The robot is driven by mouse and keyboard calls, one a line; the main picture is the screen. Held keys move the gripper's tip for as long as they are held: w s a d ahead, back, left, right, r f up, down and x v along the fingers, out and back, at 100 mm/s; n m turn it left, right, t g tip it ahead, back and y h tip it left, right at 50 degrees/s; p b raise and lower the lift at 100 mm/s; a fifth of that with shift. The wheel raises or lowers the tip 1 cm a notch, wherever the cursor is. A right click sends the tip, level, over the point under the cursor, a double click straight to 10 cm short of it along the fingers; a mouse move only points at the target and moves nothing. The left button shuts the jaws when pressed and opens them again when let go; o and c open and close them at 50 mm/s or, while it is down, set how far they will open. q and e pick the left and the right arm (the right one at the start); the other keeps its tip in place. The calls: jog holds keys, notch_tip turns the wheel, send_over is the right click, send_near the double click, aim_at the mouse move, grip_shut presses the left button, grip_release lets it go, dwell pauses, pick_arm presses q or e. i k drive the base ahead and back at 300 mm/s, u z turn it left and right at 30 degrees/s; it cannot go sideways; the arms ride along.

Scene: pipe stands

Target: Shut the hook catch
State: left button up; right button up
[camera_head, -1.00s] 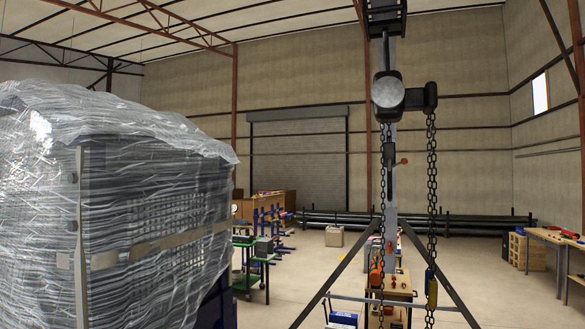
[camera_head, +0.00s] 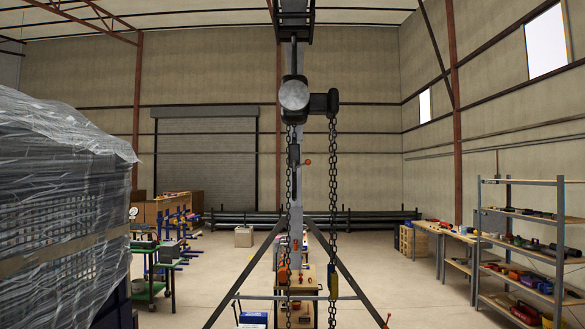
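An orange part (camera_head: 283,273) shows beside the lower left chain, and a yellow part (camera_head: 333,284) is on the lower right chain. Both are too small to tell whether either is a hook or has a catch, or how a catch stands. Neither of my grippers is in view.
A plastic-wrapped load (camera_head: 60,200) fills the left side. A green cart (camera_head: 150,285) stands behind it. Slanted legs (camera_head: 353,265) and a crossbar (camera_head: 262,297) frame the hoist's foot. A tool shelf (camera_head: 520,260) stands at the right. Open floor (camera_head: 400,285) lies between.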

aim_at(308, 162)
jog(key=k, duration=0.5)
jog(key=u, duration=1.85)
jog(key=i, duration=1.9)
jog(key=z, duration=2.05)
jog(key=i, duration=0.45)
jog(key=u, duration=0.05)
